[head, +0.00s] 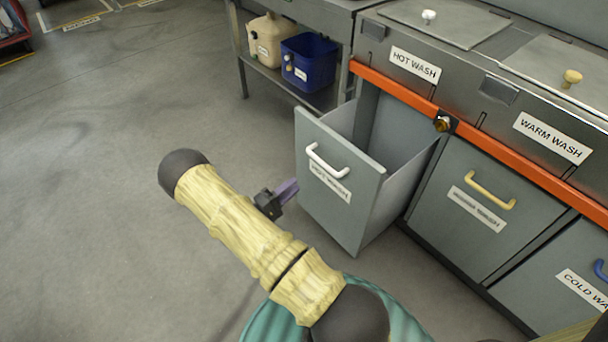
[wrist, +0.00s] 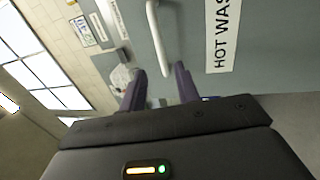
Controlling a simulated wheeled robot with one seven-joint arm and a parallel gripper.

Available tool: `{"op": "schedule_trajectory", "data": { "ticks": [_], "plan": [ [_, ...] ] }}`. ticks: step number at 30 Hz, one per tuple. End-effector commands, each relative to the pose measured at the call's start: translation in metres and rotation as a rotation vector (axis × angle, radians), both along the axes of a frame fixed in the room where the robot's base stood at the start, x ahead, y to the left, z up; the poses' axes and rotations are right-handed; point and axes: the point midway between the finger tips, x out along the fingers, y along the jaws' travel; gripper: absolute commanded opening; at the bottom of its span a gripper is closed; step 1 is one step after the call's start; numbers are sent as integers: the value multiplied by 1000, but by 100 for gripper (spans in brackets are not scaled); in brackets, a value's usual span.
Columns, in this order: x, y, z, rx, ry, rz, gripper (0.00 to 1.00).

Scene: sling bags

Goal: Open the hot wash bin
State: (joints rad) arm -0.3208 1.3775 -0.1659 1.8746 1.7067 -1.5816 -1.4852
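The hot wash bin (head: 345,205) is a grey pull-out bin, standing well out from the counter front with its inside showing. Its white curved handle (head: 325,163) is on the front panel above a white label. In the wrist view the handle (wrist: 155,38) runs down toward the gap between my fingers, beside the label (wrist: 222,35) reading "HOT WAS". My gripper (head: 288,190) is in front of the bin, left of and a little below the handle, apart from it. Its purple fingers (wrist: 160,88) are spread with nothing held between them.
The warm wash bin (head: 465,205), with a cream handle, is shut on the right; a cold wash bin (head: 570,285) is beyond it. An orange rail (head: 400,92) runs along the counter. A blue tub (head: 309,72) and a beige jug (head: 268,40) sit on a shelf. Floor at left is clear.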

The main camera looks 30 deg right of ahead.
Motion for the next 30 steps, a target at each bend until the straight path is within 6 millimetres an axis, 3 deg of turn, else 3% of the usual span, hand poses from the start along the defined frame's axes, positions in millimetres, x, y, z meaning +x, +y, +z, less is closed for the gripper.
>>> {"op": "schedule_trajectory", "data": {
  "ticks": [4,9,26,30],
  "plan": [
    [-4,27,-5,1,0,2,32],
    [-7,43,-8,1,0,0,32],
    [-7,45,-9,2,-1,0,32],
    [2,42,-6,52,-31,26,32]
  ]
}}
